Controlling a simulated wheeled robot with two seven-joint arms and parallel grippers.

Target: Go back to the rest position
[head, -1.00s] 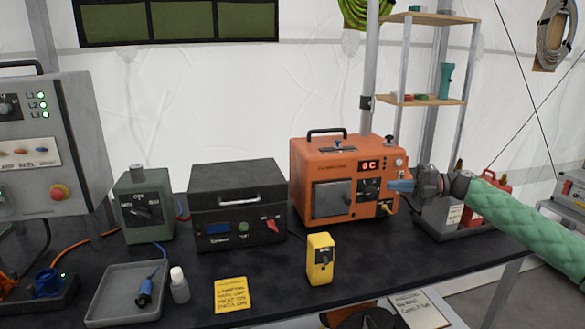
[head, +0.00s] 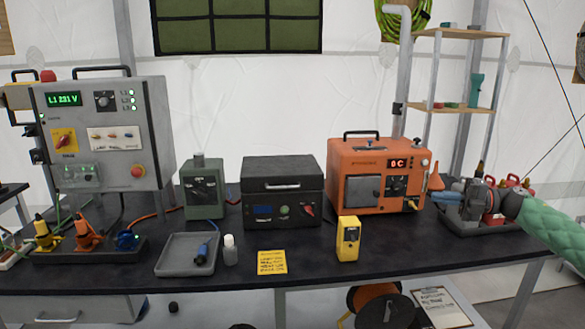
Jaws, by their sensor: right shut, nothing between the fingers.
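My right gripper (head: 443,197) comes in from the right on a green padded arm. It is shut and empty, with its blue fingertips just right of the orange machine (head: 341,180), over the right end of the dark bench (head: 330,262). It partly hides a grey tray with red items behind it. My left gripper is not in view.
On the bench stand a grey power panel (head: 152,108), a green box (head: 203,190), a black case (head: 283,195), a yellow meter (head: 347,238) and a grey tray (head: 170,264). A shelf rack (head: 455,108) stands behind. A cable reel (head: 378,308) is below.

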